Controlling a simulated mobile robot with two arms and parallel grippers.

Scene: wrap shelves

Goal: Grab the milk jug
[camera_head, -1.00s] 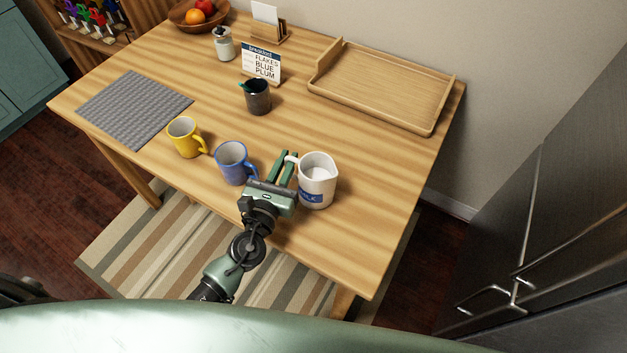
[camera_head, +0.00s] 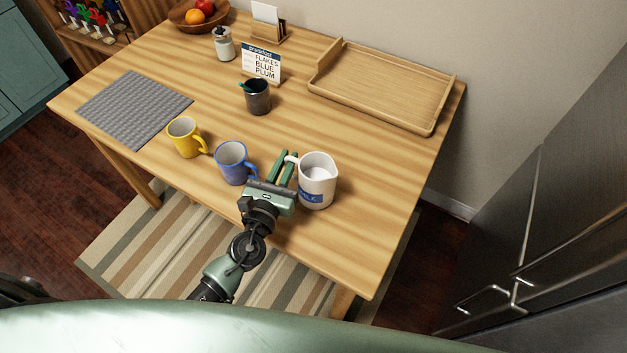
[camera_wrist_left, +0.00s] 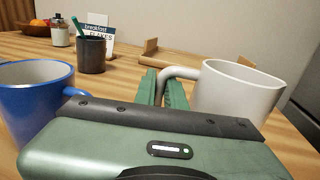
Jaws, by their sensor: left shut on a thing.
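The white milk jug (camera_head: 316,182) with a blue label stands upright near the table's front edge, its handle facing left. It also shows in the left wrist view (camera_wrist_left: 235,92). My left gripper (camera_head: 285,165) is just left of the jug, its green fingers shut on the jug's handle. In the left wrist view the fingers (camera_wrist_left: 163,87) meet the handle's left end; the lower part of the handle is hidden behind the fingers. The jug appears to rest on the table. My right gripper is not in view.
A blue mug (camera_head: 233,163) stands close on the left of my gripper, and a yellow mug (camera_head: 186,137) beyond it. A dark cup (camera_head: 258,98), a breakfast card (camera_head: 262,64) and a wooden tray (camera_head: 380,88) are farther back. A grey mat (camera_head: 134,108) lies left. Table right of the jug is clear.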

